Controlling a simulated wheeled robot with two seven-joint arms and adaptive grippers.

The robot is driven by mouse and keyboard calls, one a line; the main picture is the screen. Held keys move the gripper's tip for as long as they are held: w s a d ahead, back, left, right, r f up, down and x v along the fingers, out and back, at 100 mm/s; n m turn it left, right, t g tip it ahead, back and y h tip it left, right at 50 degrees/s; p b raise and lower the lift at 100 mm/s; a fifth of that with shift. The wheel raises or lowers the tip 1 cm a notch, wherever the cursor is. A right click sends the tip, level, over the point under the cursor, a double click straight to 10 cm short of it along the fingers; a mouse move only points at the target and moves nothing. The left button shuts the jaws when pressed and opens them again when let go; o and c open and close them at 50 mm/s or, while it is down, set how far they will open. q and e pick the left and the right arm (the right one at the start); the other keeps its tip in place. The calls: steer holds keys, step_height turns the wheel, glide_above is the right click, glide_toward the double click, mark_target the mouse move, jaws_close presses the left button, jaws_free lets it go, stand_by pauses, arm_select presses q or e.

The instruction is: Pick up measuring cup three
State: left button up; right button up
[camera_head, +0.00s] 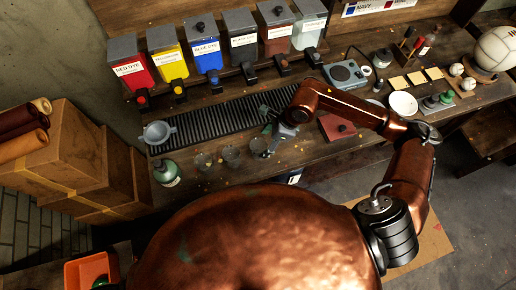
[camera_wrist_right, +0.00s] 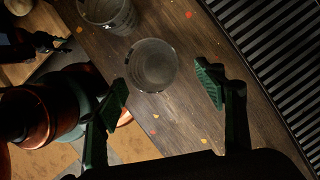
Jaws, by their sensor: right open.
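Three clear glass measuring cups stand in a row on the wooden bench: a left one (camera_head: 203,161), a middle one (camera_head: 231,156) and a right one (camera_head: 258,147). My right gripper (camera_head: 272,130) is above the bench, close to the right cup. In the wrist view my right gripper (camera_wrist_right: 162,85) has its green-padded fingers spread wide. One round cup (camera_wrist_right: 153,62) shows beyond and between the fingertips, with no visible contact. Another cup (camera_wrist_right: 108,12) is at the top edge.
A black slotted grate (camera_head: 215,120) runs behind the cups, below several dye dispensers (camera_head: 208,54). A reddish-brown flat item (camera_head: 338,127) lies right of the gripper.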

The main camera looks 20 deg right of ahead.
mark_target(259, 150)
steer(key=shift+x, duration=0.9)
steer(key=x, duration=0.5)
steer(key=shift+s+a+p, duration=0.1)
steer(key=shift+s+p, duration=0.2)
steer(key=shift+p, duration=0.1)
steer(key=shift+c, duration=0.2)
steer(key=c, duration=1.2)
